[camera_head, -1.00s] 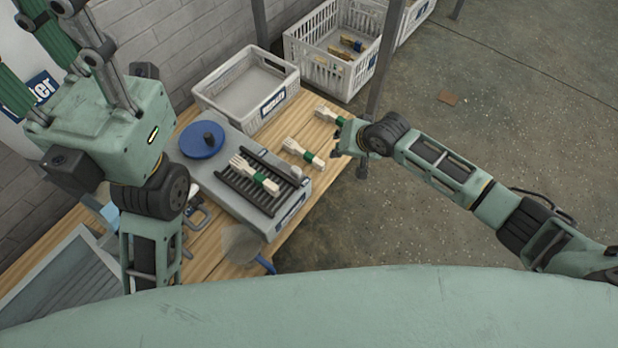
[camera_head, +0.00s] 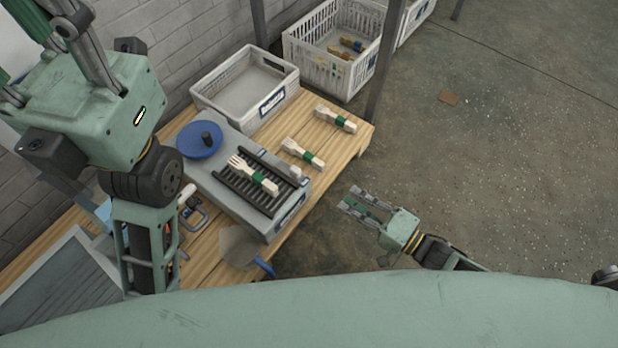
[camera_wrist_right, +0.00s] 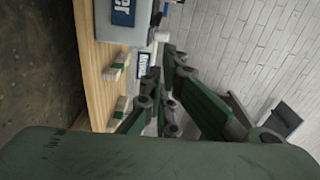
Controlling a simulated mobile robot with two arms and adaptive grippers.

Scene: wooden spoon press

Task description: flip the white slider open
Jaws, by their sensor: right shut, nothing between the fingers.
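The white slider (camera_head: 295,172) looks like a small white block at the right end of the grey press (camera_head: 227,201), beside its black slotted rack (camera_head: 250,188). A wooden fork bundle with a green band (camera_head: 253,175) lies across the rack. My right gripper (camera_head: 352,198) is shut and empty, off the table's right edge over the floor, to the right of the slider and apart from it. Its dark fingers (camera_wrist_right: 165,90) also show in the right wrist view. My left arm stands at the left, but its gripper is out of view.
Two banded utensil bundles (camera_head: 303,153) (camera_head: 336,119) lie on the wooden table (camera_head: 350,143). An empty white crate (camera_head: 244,87) stands behind, and a white basket (camera_head: 331,48) holds more bundles. A dark post (camera_head: 386,60) rises behind the table.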

